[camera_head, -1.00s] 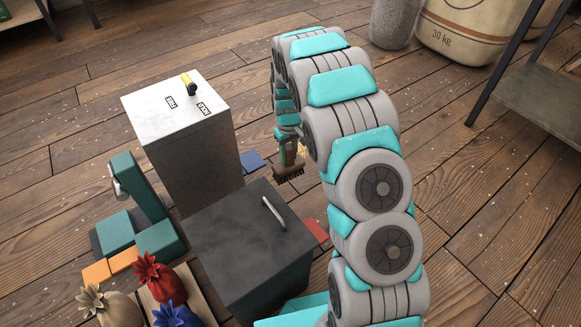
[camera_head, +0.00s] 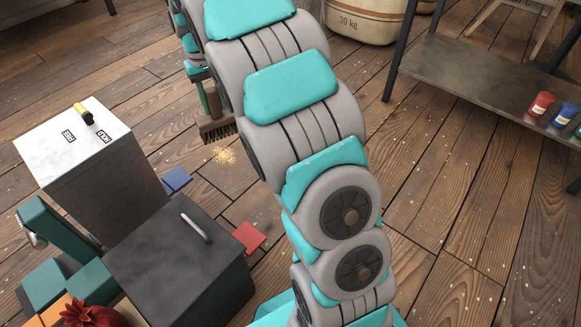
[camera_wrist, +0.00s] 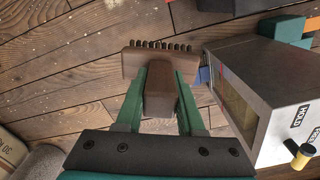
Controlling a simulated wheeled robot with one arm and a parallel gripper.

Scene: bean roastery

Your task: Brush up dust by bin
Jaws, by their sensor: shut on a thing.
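A small patch of yellowish dust (camera_head: 225,156) lies on the plank floor in the head view. A brown brush (camera_head: 217,129) with dark bristles is just up and left of the dust, its bristles pointing down; I cannot tell whether they touch the floor. My gripper (camera_head: 206,98) is shut on the brush's handle, partly hidden by my arm. In the wrist view, the green fingers of my gripper (camera_wrist: 160,90) clasp the brush (camera_wrist: 155,65).
A dark box (camera_head: 180,262) with a metal handle stands in front of the bin. A blue tile (camera_head: 176,180) and a red tile (camera_head: 248,237) lie on the floor nearby. A metal shelf (camera_head: 470,80) is at the right, a sack (camera_head: 366,20) behind. Floor between is open.

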